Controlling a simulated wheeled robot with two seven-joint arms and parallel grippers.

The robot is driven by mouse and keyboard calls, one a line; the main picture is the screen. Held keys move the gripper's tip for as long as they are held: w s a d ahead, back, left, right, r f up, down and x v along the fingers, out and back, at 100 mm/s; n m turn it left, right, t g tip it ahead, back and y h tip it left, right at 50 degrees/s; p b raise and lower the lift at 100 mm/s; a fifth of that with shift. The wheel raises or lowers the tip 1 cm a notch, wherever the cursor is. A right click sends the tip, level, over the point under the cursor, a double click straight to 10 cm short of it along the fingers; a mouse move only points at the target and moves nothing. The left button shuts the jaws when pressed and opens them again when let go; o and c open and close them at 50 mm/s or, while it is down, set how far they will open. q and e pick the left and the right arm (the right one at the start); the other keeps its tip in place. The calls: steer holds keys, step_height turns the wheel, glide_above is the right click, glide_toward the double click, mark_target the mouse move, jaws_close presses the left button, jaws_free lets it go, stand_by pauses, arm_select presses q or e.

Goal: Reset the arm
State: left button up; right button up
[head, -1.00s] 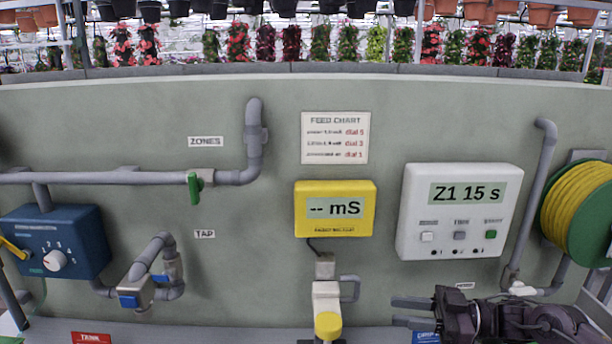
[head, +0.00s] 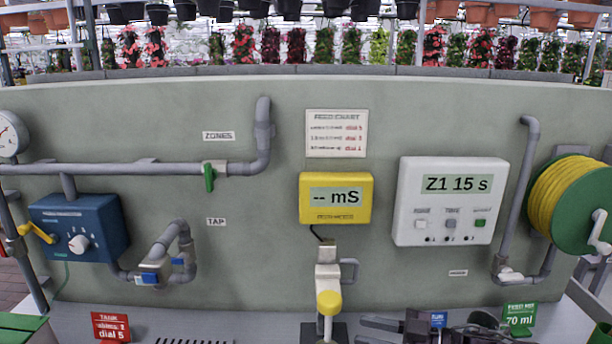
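My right gripper (head: 368,329) shows at the bottom edge, right of centre, with its dark fingers pointing left. The fingers are apart and nothing is between them. It is low over the grey bench (head: 265,325), right of the yellow-topped white fixture (head: 328,290). The lower part of the gripper and most of my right arm are cut off by the frame. My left gripper and arm are not in view.
A green wall panel carries a blue dial box (head: 100,215), a yellow meter (head: 347,207), a white controller (head: 402,180) reading "Z1 15 s" and a hose reel (head: 552,195). A red sign (head: 111,326) and a green "70 ml" sign (head: 519,315) stand on the bench.

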steer(key=s+a+f+m+t+h, duration=0.3)
steer(key=a+f+m+t+h, duration=0.25)
steer(key=h, duration=0.25)
steer(key=s+d+f+m+g+h, duration=0.4)
steer(key=s+d, duration=0.2)
steer(key=s, duration=0.4)
steer(key=s+d+f+m+g+h, duration=0.4)
steer(key=s+d, duration=0.2)
steer(key=s, duration=0.3)
steer(key=s+f+g, duration=0.2)
steer(key=s+f, duration=0.1)
steer(key=f, duration=2.7)
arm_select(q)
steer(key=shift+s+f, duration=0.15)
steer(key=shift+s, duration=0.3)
arm_select(e)
steer(key=s+d+f, duration=0.2)
steer(key=s+f, duration=0.7)
steer(key=s+d+f, duration=0.2)
steer(key=s+f, duration=0.7)
steer(key=s, duration=0.1)
steer(key=shift+s+n+g, duration=0.15)
steer(key=shift+n+g, duration=0.2)
steer(key=shift+n, duration=0.1)
